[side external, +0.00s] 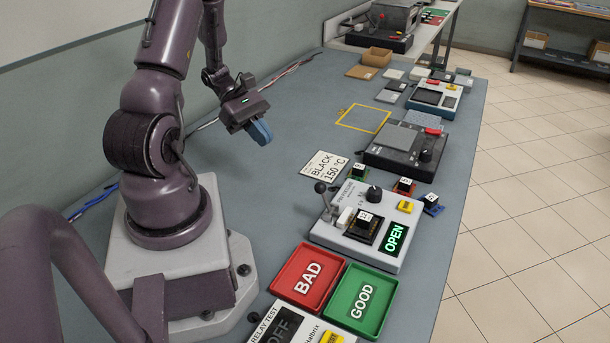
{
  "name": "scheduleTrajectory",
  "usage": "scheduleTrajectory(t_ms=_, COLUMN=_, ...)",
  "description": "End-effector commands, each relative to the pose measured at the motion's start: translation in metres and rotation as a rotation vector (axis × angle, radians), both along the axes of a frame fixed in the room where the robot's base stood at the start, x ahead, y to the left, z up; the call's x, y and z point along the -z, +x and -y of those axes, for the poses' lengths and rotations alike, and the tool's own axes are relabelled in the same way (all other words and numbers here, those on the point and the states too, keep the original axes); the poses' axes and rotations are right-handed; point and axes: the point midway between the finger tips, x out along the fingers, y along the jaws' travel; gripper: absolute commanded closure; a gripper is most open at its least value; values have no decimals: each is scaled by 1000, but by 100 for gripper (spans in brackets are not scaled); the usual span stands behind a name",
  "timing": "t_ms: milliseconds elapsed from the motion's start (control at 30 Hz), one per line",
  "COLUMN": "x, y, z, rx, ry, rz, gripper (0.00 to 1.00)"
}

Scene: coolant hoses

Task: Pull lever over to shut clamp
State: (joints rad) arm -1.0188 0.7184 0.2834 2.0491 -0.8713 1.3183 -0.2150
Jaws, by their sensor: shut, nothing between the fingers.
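The lever (321,188) has a dark ball knob on a thin stalk. It stands roughly upright, leaning slightly left, at the left end of a light grey test unit (397,262). A white block (345,217) sits beside the lever, next to a black socket (361,233) holding a small part with a pale label (365,217). The unit's display (395,238) reads OPEN in green. My gripper (264,133), with blue fingers, is shut and empty. It is in the air above the table, behind the unit and well apart from the lever.
A red BAD tray (303,302) and green GOOD tray (352,323) lie in front of the unit. A BLACK 150 °C card (324,166) lies behind it. Small parts (404,187) and a dark device (385,155) are behind and right. Bare table lies below my gripper.

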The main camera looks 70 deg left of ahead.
Motion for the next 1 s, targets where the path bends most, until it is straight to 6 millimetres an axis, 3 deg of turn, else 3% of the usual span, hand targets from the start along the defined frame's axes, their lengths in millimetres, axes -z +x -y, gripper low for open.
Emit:
scheduleTrajectory(t_ms=333, x=9, y=7, z=11, rx=6, ry=-3, rz=-1, gripper=100)
scheduleTrajectory(t_ms=767, x=62, y=45, z=70, rx=6, ry=-3, rz=-4, gripper=100)
scheduleTrajectory(t_ms=1000, x=53, y=63, z=95, rx=6, ry=2, rz=1, gripper=100)
